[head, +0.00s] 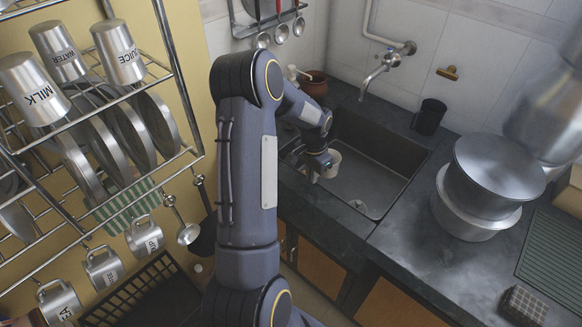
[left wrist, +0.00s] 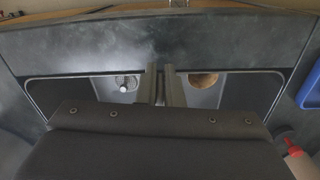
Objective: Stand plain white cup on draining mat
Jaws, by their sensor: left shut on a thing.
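The white cup (head: 332,164) shows in the head view at the sink's left part, beside the fingers of my left gripper (head: 322,166). The gripper is shut on it, and its hand hides part of the cup. In the left wrist view the fingers (left wrist: 161,84) are close together over the sink, and I cannot make out the cup there. A dark green ridged mat (head: 556,258), which looks like the draining mat, lies on the counter at the far right, cut by the picture's edge. My right gripper is not in view.
The dark sink (head: 378,165) has a tap (head: 384,66) behind it. Large steel pots (head: 492,185) stand between sink and mat. A black cup (head: 430,116) stands behind the sink. A wire rack (head: 90,130) with plates and steel cups hangs left. A patterned block (head: 524,304) sits before the mat.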

